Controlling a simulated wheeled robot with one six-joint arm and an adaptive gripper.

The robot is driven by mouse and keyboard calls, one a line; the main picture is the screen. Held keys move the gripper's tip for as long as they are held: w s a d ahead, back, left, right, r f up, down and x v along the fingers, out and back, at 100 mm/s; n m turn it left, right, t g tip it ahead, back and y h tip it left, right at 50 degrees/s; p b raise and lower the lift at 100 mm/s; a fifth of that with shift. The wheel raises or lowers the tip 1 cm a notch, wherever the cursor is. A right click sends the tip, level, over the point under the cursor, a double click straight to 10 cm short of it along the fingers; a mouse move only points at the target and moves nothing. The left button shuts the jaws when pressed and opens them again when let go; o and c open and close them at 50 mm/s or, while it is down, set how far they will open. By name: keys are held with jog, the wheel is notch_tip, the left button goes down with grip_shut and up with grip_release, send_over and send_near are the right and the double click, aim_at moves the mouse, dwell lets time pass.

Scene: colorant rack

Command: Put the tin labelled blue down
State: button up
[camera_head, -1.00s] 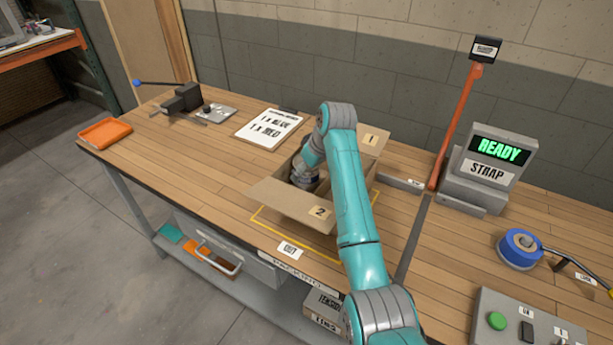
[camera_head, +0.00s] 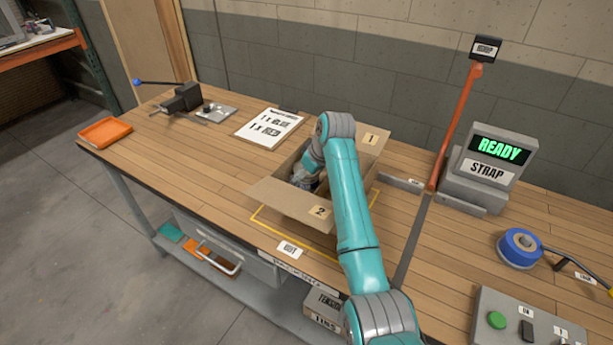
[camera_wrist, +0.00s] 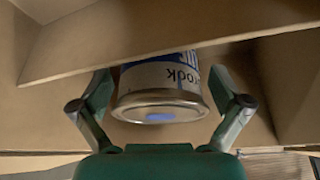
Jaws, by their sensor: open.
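A tin (camera_wrist: 160,92) with a white and blue label and a bare metal rim stands inside the open cardboard box (camera_head: 285,200), as the wrist view shows. Its label is only partly readable, and a cardboard flap hides part of the tin. My gripper (camera_wrist: 160,105) is open, with one finger on each side of the tin and a gap showing beside it. In the head view my arm reaches down into the box and hides most of the gripper and the tin.
The box has flaps marked 1 and 2 folded outward, inside a yellow outline on the bench. An order sheet (camera_head: 269,131) lies behind it. The strap machine (camera_head: 490,165) with its orange lever (camera_head: 455,125) stands to the right. An orange tray (camera_head: 105,132) lies at far left.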

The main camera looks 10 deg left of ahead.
jog(key=v, duration=1.2)
jog(key=shift+r, duration=0.15)
